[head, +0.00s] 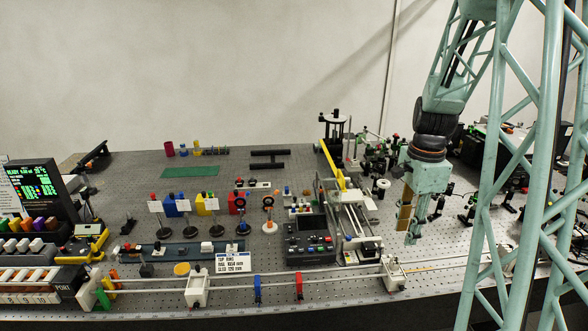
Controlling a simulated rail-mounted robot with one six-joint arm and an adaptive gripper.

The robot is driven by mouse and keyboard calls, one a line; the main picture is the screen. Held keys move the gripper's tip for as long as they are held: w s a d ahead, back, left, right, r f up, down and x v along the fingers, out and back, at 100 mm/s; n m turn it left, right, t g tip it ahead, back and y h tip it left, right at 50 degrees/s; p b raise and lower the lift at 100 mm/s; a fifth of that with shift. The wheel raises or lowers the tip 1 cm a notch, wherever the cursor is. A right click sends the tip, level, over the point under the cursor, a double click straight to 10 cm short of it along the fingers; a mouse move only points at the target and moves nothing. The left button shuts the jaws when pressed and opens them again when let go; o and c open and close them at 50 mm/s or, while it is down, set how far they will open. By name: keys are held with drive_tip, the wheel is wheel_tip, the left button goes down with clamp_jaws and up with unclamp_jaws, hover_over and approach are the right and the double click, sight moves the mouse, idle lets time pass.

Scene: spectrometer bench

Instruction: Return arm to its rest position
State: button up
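My arm hangs down at the right of the head view, pale green with dark joints. My gripper (409,236) points down over the right-centre part of the bench, just right of the rail assembly. A tan piece shows on its left side; I cannot tell if this is part of the gripper or something held. The fingers are too small and overlapped to tell whether they are open or shut. The contact between the fingertips and the bench cannot be made out.
A perforated optical bench (330,285) fills the view. Left of my gripper stand a yellow-barred rail assembly (352,218) and a dark control box (309,244). A white-blocked rail (340,275) runs along the front. Small optics crowd the back right. A green mat (190,171) lies back left.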

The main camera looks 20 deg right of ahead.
drive_tip(key=s+a+r+n+t+b, duration=0.1)
drive_tip(key=a+r+n, duration=0.5)
drive_tip(key=a, duration=0.4)
drive_tip(key=s+a+r+n+t+b, duration=0.1)
drive_tip(key=s+a+r+n, duration=0.15)
drive_tip(key=a+r, duration=0.65)
drive_tip(key=s+a+r+n+t+b, duration=0.2)
drive_tip(key=s+a+r+n, duration=0.1)
drive_tip(key=s+a+n, duration=1)
drive_tip(key=s+a, duration=0.3)
drive_tip(key=s, duration=0.2)
drive_tip(key=shift+s+a+r+b, duration=0.2)
drive_tip(key=shift+s+b, duration=0.05)
drive_tip(key=shift+b, duration=0.15)
drive_tip(key=shift+f, duration=0.1)
idle(0.8)
